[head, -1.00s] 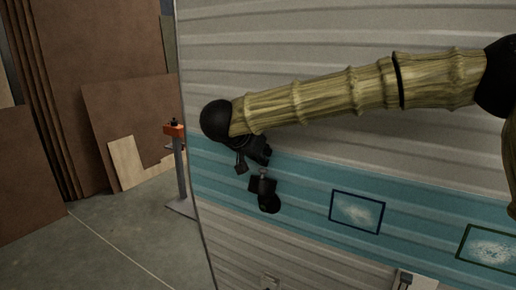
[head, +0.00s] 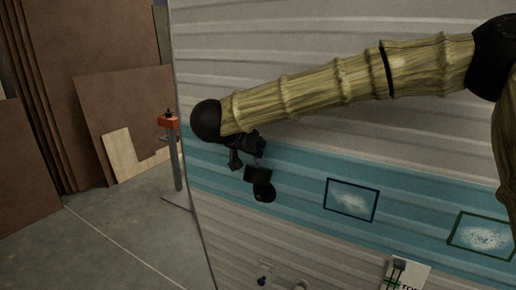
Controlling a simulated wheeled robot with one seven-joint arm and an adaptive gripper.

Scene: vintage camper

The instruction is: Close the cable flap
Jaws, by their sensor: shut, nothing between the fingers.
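My gripper (head: 263,193) is black and hangs below the black wrist joint at the end of my arm, in front of the camper's teal band. It is shut and empty. Its fingers are small and dark here, and I cannot tell its distance from the wall. I cannot identify the cable flap for certain. Small fittings show on the pale lower wall at the bottom edge: a dark-and-pale one (head: 264,276) and a pale round one (head: 300,286), both partly cut off. My gripper is above them in the picture, apart from them.
The ribbed camper wall (head: 330,130) fills the right side. An orange-topped stand (head: 173,150) and brown boards (head: 115,120) stand left. Floor between is clear.

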